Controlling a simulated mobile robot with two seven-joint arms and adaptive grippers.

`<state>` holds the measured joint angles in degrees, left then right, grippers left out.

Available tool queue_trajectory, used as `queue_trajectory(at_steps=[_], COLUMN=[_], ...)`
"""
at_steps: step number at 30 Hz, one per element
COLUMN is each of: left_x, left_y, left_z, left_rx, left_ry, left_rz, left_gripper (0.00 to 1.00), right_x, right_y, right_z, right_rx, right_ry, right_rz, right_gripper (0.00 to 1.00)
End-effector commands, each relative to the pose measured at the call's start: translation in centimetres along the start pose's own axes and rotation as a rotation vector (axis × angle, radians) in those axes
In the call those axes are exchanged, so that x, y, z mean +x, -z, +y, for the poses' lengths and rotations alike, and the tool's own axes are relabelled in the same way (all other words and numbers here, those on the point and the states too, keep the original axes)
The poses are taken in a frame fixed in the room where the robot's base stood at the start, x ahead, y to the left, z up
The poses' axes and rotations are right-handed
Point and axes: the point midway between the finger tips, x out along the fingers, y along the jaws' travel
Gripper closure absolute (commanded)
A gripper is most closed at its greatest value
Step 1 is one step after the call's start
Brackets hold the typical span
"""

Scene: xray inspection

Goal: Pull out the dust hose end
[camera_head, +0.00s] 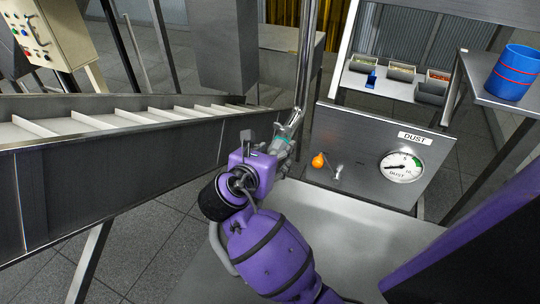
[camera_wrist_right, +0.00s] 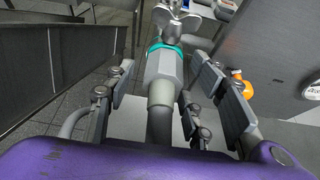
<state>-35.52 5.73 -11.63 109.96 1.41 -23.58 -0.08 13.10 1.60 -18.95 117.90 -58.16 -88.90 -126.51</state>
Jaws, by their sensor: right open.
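The dust hose end (camera_wrist_right: 164,72) is a grey cylinder with a teal ring and a narrower neck. In the right wrist view it lies between the fingers of my right gripper (camera_wrist_right: 166,80), which is open around it. I cannot tell whether either finger touches it. In the head view the hose end (camera_head: 294,125) shows beyond my purple wrist, beside the left edge of the steel dust panel (camera_head: 350,145). My right gripper (camera_head: 281,147) is partly hidden there by its own wrist. My left gripper is not in view.
The panel has an orange knob (camera_head: 318,160), a small metal lever (camera_head: 338,171) and a dust gauge (camera_head: 401,167). A slatted conveyor (camera_head: 110,140) runs along the left. A vertical metal pole (camera_head: 306,55) stands behind the hose end. A blue cup (camera_head: 512,72) stands on the right shelf.

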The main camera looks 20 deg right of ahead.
Motion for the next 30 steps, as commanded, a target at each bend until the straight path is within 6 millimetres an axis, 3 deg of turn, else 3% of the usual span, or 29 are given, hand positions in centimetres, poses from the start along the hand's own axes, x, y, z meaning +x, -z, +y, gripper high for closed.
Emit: queue_trajectory(at_steps=[6, 16, 17, 24, 30], left_x=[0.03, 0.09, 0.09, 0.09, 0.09], left_y=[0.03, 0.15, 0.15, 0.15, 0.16], left_z=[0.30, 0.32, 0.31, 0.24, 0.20], left_rx=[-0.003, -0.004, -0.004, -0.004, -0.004], left_ry=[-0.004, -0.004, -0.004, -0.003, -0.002], left_rz=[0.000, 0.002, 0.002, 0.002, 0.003], left_gripper=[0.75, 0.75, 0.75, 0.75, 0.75], right_x=[0.04, 0.00, 0.00, -0.02, -0.10], right_y=[0.02, 0.02, 0.02, 0.01, 0.02], right_z=[0.00, 0.05, 0.06, 0.11, 0.15], right_rx=[0.000, 0.000, 0.000, 0.000, 0.000], right_ry=[0.000, -0.001, -0.002, -0.003, -0.004], right_rz=[0.000, 0.000, 0.000, 0.000, 0.000], right_gripper=[0.51, 0.94, 0.70, 1.00, 1.00])
